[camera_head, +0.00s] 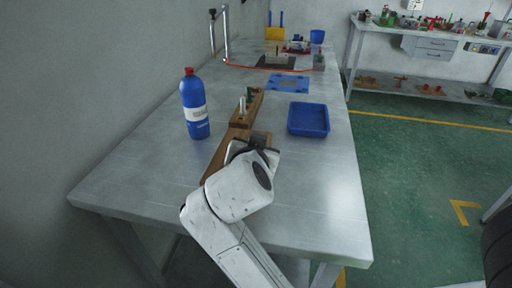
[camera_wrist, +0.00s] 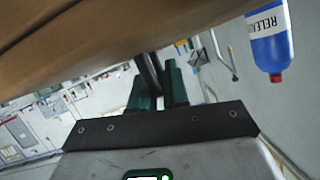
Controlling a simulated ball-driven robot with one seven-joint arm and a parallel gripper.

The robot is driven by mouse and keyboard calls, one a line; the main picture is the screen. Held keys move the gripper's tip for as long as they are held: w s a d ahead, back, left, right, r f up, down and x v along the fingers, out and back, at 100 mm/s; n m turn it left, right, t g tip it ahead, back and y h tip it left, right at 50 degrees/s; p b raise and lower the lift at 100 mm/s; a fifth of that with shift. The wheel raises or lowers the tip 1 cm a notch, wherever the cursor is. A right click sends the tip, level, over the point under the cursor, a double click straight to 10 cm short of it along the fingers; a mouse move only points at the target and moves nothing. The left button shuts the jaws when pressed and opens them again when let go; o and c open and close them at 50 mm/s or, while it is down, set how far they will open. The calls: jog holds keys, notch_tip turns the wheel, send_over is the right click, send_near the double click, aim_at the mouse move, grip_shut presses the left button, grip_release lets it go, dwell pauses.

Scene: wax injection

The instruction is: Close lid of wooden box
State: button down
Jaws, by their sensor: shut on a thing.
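The wooden box (camera_head: 257,104) lies open on the metal table, with a white upright item and a green item in it. Its brown lid (camera_head: 215,157) extends from the box's near end toward me, partly hidden by my arm. My gripper (camera_head: 256,139) is at the lid's right side; its fingertips are hard to make out there. In the wrist view, my gripper's green fingers (camera_wrist: 157,84) are close together around a dark piece (camera_wrist: 150,70) below a large brown wooden surface (camera_wrist: 75,40), which looks like the lid. The exact grasp is partly hidden.
A blue bottle with a red cap (camera_head: 195,105) stands left of the box. An empty blue tray (camera_head: 308,119) lies to the right. A blue plate (camera_head: 288,83) and a dark mat (camera_head: 277,62) lie farther back. The table's front left is clear.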

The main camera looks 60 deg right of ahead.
jog(key=shift+f, duration=0.25)
jog(key=c, duration=1.4)
grip_release()
jog(key=shift+o, duration=0.9)
jog(key=shift+r, duration=0.1)
jog(key=shift+r, duration=0.1)
jog(key=v, duration=1)
jog(key=shift+s+a+r+p, duration=0.1)
jog(key=shift+s+a+p, duration=0.1)
jog(key=shift+a+p, duration=0.15)
